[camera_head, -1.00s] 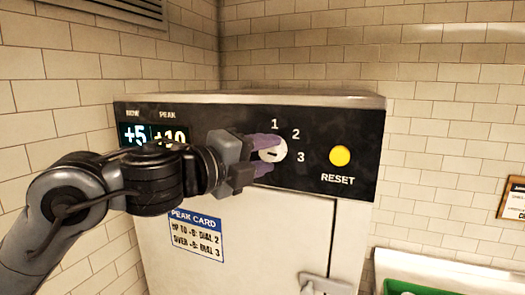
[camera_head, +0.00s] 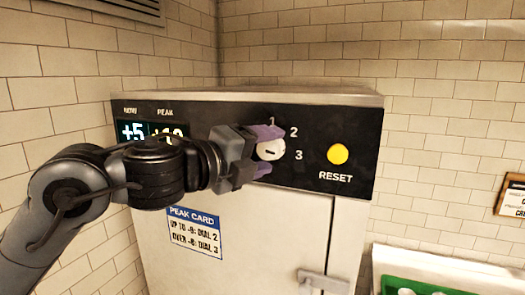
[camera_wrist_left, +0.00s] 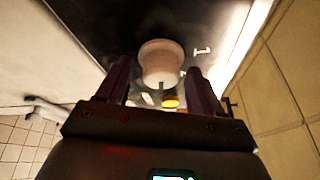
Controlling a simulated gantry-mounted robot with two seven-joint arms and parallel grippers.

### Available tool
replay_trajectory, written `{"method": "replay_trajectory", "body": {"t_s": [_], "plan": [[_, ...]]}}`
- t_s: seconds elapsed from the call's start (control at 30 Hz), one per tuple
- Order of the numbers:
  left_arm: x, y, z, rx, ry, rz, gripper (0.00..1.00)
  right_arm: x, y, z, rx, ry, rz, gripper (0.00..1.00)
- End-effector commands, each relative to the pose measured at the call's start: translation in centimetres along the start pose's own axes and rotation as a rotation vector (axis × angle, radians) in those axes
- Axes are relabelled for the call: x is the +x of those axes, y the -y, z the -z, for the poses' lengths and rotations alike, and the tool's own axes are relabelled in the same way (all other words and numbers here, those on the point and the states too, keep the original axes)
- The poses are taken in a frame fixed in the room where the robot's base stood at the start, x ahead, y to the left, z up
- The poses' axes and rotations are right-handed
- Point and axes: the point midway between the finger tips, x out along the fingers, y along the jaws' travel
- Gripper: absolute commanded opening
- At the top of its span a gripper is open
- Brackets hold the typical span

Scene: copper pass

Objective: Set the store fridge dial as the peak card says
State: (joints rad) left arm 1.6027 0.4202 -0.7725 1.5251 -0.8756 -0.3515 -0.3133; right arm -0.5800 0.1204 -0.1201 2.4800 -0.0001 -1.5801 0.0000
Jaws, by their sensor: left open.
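The dial (camera_head: 271,150) is a round pale knob on the fridge's black panel, with a short dark mark lying about level. Numbers 1, 2 and 3 ring its upper right; a finger partly covers the 1. My left gripper (camera_head: 266,151) is open, its purple fingers above and below the dial's left side. In the left wrist view the dial (camera_wrist_left: 161,64) sits between and beyond the fingertips, with gaps on both sides. The peak card (camera_head: 194,231) on the door pairs temperature limits with dial 2 and dial 3. The display (camera_head: 133,131) reads +5 under NOW; the PEAK reading, seemingly +10, is partly hidden.
A yellow RESET button (camera_head: 337,154) is right of the dial. The door latch (camera_head: 322,283) is low on the fridge front. A green tray (camera_head: 395,283) is at the lower right, and a framed notice (camera_head: 513,197) hangs on the tiled wall.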

Motion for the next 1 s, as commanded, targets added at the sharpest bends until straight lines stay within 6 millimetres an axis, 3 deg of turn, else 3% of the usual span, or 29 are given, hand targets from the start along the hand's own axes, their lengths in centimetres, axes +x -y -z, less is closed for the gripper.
{"method": "replay_trajectory", "body": {"t_s": [0.27, 0.73, 1.0], "plan": [[-0.8, 0.0, 0.0, 0.002, 0.001, 0.003, 0.66, 0.6, 0.0, -0.2, 0.000, 0.000, 0.000, 0.00], [-8.1, -0.2, 0.1, 0.003, 0.000, 0.003, 0.66, 4.2, 0.1, -1.3, 0.000, 0.000, 0.000, 0.00], [-10.5, 0.0, 0.1, 0.001, -0.001, 0.002, 0.66, 4.9, 0.2, -1.6, 0.000, 0.000, 0.000, 0.00]]}}
